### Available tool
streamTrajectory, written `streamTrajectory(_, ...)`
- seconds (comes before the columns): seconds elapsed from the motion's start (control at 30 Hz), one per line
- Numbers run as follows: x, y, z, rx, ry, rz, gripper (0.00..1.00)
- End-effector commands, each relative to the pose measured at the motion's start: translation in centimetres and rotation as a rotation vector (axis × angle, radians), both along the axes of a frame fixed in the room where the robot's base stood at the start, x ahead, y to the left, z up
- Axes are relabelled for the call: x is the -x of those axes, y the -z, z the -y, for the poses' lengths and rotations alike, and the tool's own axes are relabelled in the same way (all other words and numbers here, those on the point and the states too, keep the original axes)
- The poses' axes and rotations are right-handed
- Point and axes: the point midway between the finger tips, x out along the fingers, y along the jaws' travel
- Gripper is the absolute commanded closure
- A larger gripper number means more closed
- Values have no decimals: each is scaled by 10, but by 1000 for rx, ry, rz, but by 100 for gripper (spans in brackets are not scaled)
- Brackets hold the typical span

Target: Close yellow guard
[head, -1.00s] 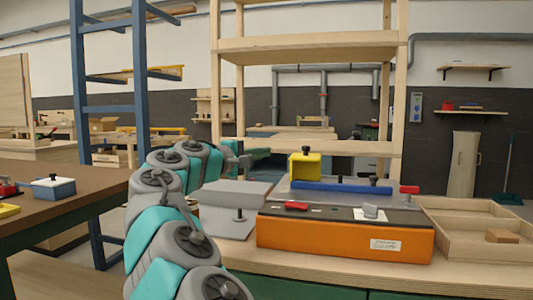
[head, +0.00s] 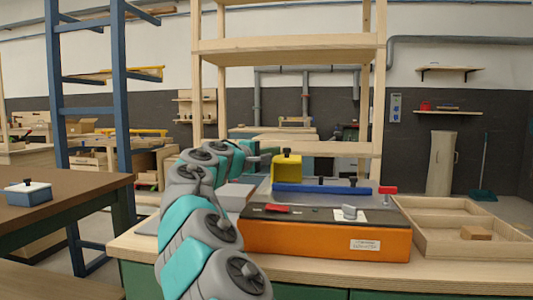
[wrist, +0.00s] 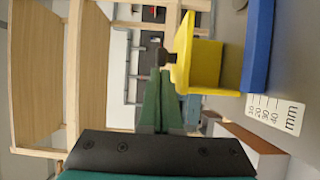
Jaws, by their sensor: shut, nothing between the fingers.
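The yellow guard (head: 287,172) stands on the orange machine (head: 325,239), behind its dark front top and at the left end of the blue fence (head: 320,188). A black knob sits on the guard's top. My gripper (head: 266,158) is just left of the guard, at about the height of its upper part. In the wrist view, my shut, empty fingers (wrist: 160,82) point at the black knob (wrist: 165,57) beside the yellow guard (wrist: 206,62). The fingertips look very close to the knob; I cannot tell if they touch.
The machine stands on a wooden bench (head: 450,268). A shallow wooden tray (head: 408,225) with a small wood block (head: 475,233) lies to its right. A wooden shelf frame (head: 290,43) rises behind. A red knob (head: 388,190) is at the fence's right end.

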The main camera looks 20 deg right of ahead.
Motion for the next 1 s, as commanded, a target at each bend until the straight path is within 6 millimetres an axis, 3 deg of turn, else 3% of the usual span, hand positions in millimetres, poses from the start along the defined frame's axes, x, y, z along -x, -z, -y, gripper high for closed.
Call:
streamTrajectory(0.47, 4, 0, 7, 1, 1, 0, 100)
streamTrajectory(1.0, 53, -1, 78, 1, 3, 0, 100)
